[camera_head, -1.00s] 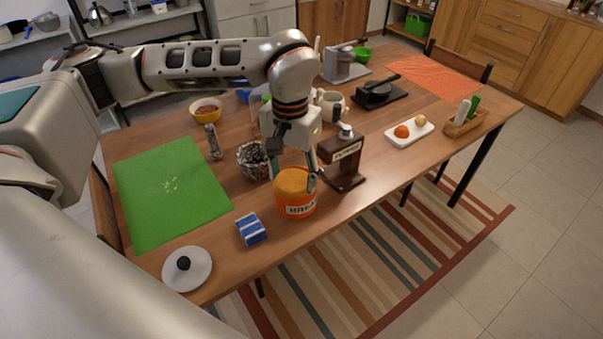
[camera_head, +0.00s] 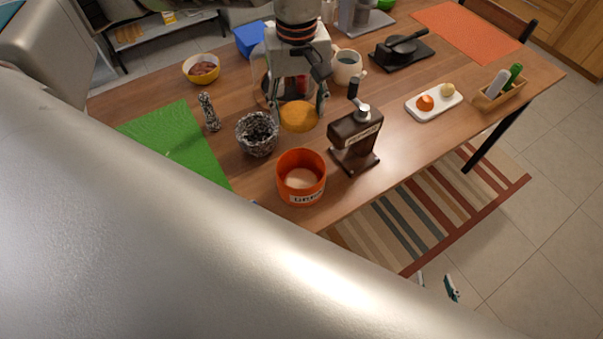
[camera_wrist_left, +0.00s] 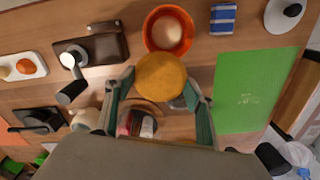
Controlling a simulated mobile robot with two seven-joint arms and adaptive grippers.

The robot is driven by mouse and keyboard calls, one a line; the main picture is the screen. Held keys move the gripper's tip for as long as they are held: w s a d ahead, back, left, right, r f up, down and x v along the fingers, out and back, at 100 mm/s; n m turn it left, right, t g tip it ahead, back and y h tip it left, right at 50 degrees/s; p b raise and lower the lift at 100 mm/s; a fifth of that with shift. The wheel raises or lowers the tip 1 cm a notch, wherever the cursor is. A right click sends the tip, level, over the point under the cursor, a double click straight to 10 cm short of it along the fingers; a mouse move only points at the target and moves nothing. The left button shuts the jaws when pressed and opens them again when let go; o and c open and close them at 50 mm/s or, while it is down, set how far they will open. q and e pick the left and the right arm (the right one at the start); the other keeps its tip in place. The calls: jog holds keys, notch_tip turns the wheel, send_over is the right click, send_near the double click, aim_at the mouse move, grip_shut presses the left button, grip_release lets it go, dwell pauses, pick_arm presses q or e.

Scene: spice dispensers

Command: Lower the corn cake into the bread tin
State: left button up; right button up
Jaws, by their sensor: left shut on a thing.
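The corn cake (camera_head: 298,117) is a round yellow-orange disc. My left gripper (camera_head: 297,104) is shut on its sides and holds it raised behind the bread tin. The bread tin (camera_head: 302,187) is an orange, open-topped cylinder with dark lettering, upright near the table's front edge; its pale inside bottom shows. In the left wrist view the cake (camera_wrist_left: 160,77), between the two fingers, overlaps the near rim of the tin (camera_wrist_left: 167,17). My right gripper (camera_head: 437,284) shows only its fingertips, apart and empty, low over the floor; my large arm link hides the rest.
A brown grinder (camera_head: 357,136) stands right of the tin, and a dark speckled pot (camera_head: 257,134) left of it. A pepper mill (camera_head: 209,112) and green mat (camera_head: 180,140) lie further left. A blue-white box (camera_wrist_left: 223,18) is beside the tin.

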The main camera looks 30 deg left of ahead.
pick_arm(q)
jog(key=n, duration=0.1)
jog(key=s+r+n, duration=0.1)
jog(key=n, duration=0.1)
jog(key=d+n, duration=0.1)
jog(key=n, duration=0.1)
jog(key=shift+s+r+p, duration=0.15)
jog(key=shift+r+p, duration=0.1)
jog(key=shift+p, duration=0.15)
jog(key=n, duration=0.2)
jog(key=r+n, duration=0.1)
jog(key=n, duration=0.1)
jog(key=s+d+n+p, duration=0.1)
jog(key=n, duration=0.1)
jog(key=shift+s+r, duration=0.1)
jog(key=shift+r, duration=0.1)
notch_tip(320, 180, down, 8)
jog(key=s+d+n+b, duration=0.1)
jog(key=s+n+b, duration=0.1)
jog(key=n, duration=0.8)
jog(key=shift+n+b, duration=0.3)
jog(key=shift+b, duration=0.3)
pick_arm(e)
jog(key=shift+f, duration=0.45)
pick_arm(q)
jog(key=shift+s, duration=0.1)
jog(key=shift+f, duration=0.2)
